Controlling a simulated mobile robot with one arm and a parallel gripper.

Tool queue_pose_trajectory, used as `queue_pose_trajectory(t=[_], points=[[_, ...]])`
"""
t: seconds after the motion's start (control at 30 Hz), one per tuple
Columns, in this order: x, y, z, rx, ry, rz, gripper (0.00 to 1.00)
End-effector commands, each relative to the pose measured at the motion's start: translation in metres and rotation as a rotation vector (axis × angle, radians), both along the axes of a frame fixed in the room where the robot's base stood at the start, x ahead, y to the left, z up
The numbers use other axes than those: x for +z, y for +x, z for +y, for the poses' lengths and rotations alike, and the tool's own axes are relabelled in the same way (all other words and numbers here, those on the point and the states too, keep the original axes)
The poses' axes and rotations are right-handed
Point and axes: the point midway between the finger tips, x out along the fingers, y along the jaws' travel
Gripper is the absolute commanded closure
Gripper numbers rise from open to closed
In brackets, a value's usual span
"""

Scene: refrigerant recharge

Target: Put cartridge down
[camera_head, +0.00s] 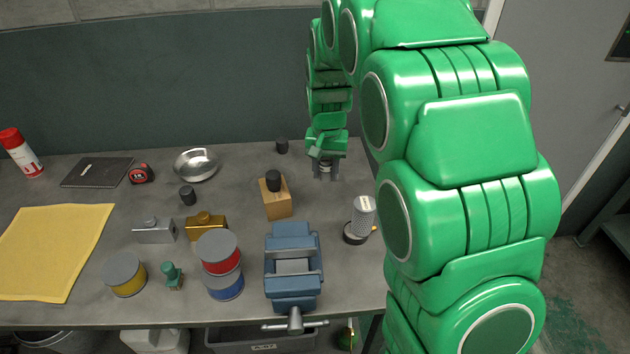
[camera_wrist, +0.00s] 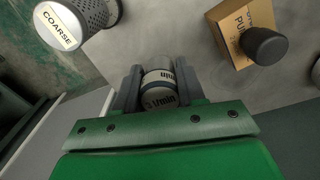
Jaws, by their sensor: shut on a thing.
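My gripper (camera_head: 326,172) is at the back right of the grey workbench, under my green arm. In the wrist view my gripper (camera_wrist: 158,92) is shut on a small cylinder, the cartridge (camera_wrist: 159,88), with a whitish label, partly legible as "L/min", and a dark band. The jaws stand on either side of it. The head view shows only a little of the cartridge between the fingers. I cannot tell whether its lower end touches the bench.
A perforated metal cylinder (camera_head: 363,211), its top marked "COARSE" in the wrist view (camera_wrist: 60,27), stands at the bench's right edge. A blue vise (camera_head: 292,285) is in front. Bare bench (camera_head: 325,210) lies between.

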Motion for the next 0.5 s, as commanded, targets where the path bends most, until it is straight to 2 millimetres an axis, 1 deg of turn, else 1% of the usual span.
queue_pose_trajectory(t=[0.07,0.17,0.5], points=[[-0.002,0.001,0.001,-0.003,0.0,0.001,0.94],[-0.006,0.008,0.001,-0.005,0.0,0.001,0.94],[-0.023,0.047,0.006,-0.005,0.0,-0.001,0.94]])
